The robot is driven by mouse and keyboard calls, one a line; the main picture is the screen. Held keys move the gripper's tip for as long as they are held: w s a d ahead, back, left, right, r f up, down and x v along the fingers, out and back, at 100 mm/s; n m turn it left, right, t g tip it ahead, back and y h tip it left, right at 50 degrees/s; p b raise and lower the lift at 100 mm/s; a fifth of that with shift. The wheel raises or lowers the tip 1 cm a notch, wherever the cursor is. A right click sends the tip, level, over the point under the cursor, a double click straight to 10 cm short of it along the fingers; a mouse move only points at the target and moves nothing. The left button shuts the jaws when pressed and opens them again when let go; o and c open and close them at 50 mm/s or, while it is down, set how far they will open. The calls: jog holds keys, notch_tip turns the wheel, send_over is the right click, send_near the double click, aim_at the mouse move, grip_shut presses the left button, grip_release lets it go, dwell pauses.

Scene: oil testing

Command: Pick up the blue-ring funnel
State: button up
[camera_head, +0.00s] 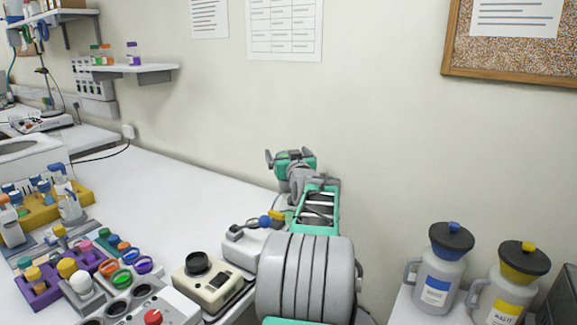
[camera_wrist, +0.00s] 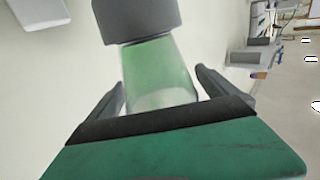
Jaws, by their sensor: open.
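A blue-violet ring (camera_head: 144,265) stands among the coloured rings on the bench at lower left in the head view. It looks like the blue-ring funnel, but it is too small to be sure. My gripper (camera_head: 287,154) is raised near the wall, well up and to the right of the rings. Its two fingers stand apart in the wrist view (camera_wrist: 161,78). Between or beyond them shows a translucent greenish tube with a grey top (camera_wrist: 138,18); I cannot tell what it is. The rings do not show in the wrist view.
A purple rack (camera_head: 40,292), a beige device (camera_head: 208,285) and a yellow rack (camera_head: 40,215) crowd the bench. The bench (camera_head: 170,195) is clear behind them. A wall shelf (camera_head: 130,70) holds small bottles. Jugs with blue (camera_head: 437,278) and yellow (camera_head: 508,292) labels stand at right.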

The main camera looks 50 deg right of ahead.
jog(key=shift+c, duration=0.6)
jog(key=c, duration=1.4)
